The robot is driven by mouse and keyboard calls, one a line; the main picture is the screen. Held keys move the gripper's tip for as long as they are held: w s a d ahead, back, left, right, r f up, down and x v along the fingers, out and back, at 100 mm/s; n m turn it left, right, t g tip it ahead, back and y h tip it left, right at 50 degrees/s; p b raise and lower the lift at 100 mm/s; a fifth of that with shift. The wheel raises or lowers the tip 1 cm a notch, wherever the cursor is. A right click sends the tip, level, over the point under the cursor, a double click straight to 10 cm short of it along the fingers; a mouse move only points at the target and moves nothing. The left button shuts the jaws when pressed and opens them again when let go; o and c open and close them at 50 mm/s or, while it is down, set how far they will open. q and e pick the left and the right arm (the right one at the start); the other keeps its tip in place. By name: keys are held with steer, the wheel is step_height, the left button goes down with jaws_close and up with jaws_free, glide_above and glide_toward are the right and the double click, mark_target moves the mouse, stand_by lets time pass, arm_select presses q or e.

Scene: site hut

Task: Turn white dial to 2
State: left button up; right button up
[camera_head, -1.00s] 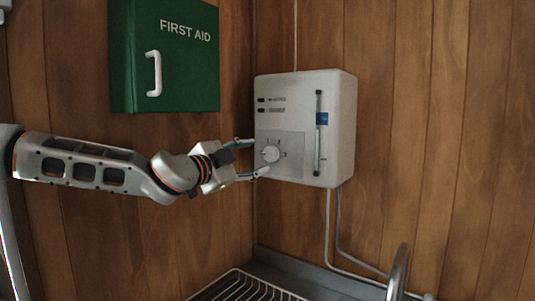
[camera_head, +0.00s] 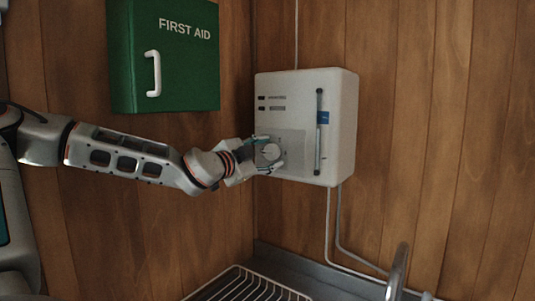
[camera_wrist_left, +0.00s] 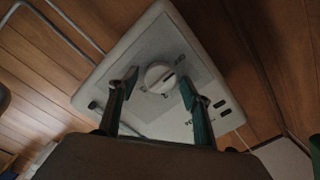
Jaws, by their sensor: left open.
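The white dial (camera_head: 271,152) is on the grey panel at the lower left of a white wall box (camera_head: 338,130). My left gripper (camera_head: 275,154) is open at the dial, with one finger above it and one below it in the head view. In the left wrist view the dial (camera_wrist_left: 159,77) shows between and just beyond the two open fingertips (camera_wrist_left: 160,84), with a gap on each side. My right gripper is not in view.
A green first aid cabinet (camera_head: 165,60) with a white handle hangs above my left arm. A wire rack (camera_head: 250,285) and a curved metal tap (camera_head: 397,275) are below. Pipes (camera_head: 328,225) run down from the box.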

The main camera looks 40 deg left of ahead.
arm_select(q)
steer(key=shift+c, duration=0.3)
steer(key=c, duration=1)
steer(key=shift+c, duration=0.2)
